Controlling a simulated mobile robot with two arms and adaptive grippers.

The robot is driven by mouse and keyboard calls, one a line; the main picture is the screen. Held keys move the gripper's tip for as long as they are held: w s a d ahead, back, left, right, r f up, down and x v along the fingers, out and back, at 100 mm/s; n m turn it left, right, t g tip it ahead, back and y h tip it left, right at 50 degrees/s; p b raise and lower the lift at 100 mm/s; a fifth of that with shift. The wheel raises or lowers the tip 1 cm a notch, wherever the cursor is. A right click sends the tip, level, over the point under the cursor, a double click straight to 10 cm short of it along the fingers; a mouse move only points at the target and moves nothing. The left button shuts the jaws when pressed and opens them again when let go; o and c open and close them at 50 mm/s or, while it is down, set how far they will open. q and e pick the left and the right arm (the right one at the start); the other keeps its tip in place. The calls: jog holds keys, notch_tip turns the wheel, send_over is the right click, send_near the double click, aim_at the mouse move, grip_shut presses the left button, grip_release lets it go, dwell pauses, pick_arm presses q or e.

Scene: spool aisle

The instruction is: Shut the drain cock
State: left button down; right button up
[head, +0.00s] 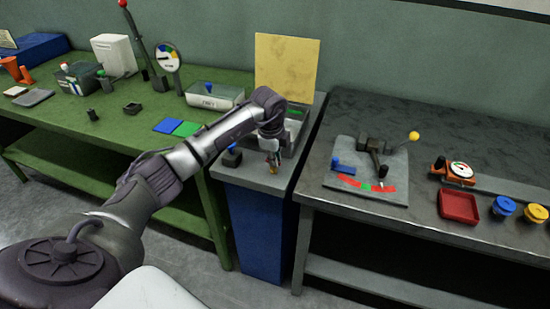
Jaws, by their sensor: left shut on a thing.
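The drain cock (274,170) appears as a small brass-coloured fitting at the front edge of the grey-topped blue stand (258,230), between the two benches. My left arm reaches across from the lower left. My left gripper (271,159) points down at the front of the stand and is shut on the cock's small handle. The fingers and wrist hide most of the handle, so its exact angle cannot be told. My right gripper is not in view.
A yellow panel (286,68) rises behind the stand, and a blue knob (232,157) sits left of the gripper. The green bench (150,150) at left holds several items. The dark bench (440,140) at right holds a lever plate (345,150) and a red tray (459,207).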

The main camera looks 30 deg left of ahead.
pick_arm(q)
jog(key=m, duration=0.4)
jog(key=shift+s+a+m+h+b, duration=0.1)
jog(key=shift+a+m+h+b, duration=0.05)
jog(key=shift+m+h+b, duration=0.2)
jog(key=m+h, duration=0.1)
jog(key=m, duration=0.3)
jog(key=shift+a+b, duration=0.15)
jog(key=shift+b, duration=0.15)
jog(key=m, duration=0.2)
jog(key=m+g, duration=0.1)
jog(key=m, duration=0.2)
jog(key=shift+a+r+h+b, duration=0.1)
jog(key=shift+a+h+b, duration=0.05)
jog(key=shift+h+b, duration=0.15)
jog(key=shift+a+m+g+b, duration=0.1)
jog(key=shift+m+g+b, duration=0.2)
jog(key=shift+m, duration=1.55)
jog(key=c, duration=1.2)
grip_release()
jog(key=shift+s, duration=0.1)
notch_tip(320, 180, up, 12)
jog(key=a, duration=0.2)
jog(key=shift+s+a, duration=0.15)
jog(key=shift+s, duration=0.1)
jog(key=shift+f, duration=0.2)
